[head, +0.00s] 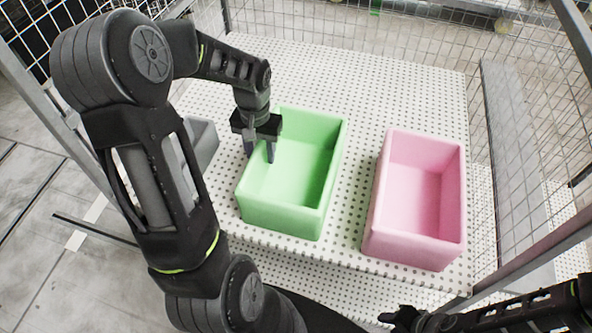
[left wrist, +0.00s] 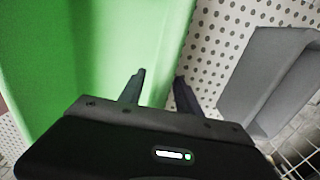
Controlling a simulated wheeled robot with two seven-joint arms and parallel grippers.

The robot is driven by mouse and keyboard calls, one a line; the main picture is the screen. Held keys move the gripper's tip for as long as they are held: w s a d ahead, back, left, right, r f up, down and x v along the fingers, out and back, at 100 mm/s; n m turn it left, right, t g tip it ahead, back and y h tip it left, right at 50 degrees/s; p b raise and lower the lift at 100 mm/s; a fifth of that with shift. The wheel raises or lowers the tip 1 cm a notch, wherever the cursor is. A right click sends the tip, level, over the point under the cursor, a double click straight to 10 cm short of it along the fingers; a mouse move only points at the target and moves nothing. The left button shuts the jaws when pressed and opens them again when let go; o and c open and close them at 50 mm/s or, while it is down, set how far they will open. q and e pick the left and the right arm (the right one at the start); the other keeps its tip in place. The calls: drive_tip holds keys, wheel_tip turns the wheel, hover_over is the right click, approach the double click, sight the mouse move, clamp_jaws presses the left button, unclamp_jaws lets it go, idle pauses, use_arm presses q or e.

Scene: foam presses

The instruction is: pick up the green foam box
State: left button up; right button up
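The green foam box (head: 290,219) is an open-topped tray standing on the white perforated table, left of the pink box. My left gripper (head: 259,152) is at its left wall, pointing down, with its two fingers apart. In the left wrist view, one finger of the left gripper (left wrist: 160,88) is over the inside of the green box (left wrist: 75,60) and the other is outside, above the table, with the wall's rim between them. I cannot tell whether either finger touches the wall. My right gripper (head: 405,318) shows only partly at the bottom edge; its fingers are unclear.
A pink foam box (head: 412,252) stands to the right, with a strip of bare table between the boxes. A grey box (head: 203,143) is close on the left, partly behind my left arm; it also shows in the left wrist view (left wrist: 268,75). Wire mesh (head: 400,30) encloses the perforated table (head: 350,85).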

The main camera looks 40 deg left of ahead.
use_arm(q)
drive_tip(key=shift+f, duration=0.65)
drive_tip(key=shift+c, duration=0.2)
clamp_jaws()
idle(0.3)
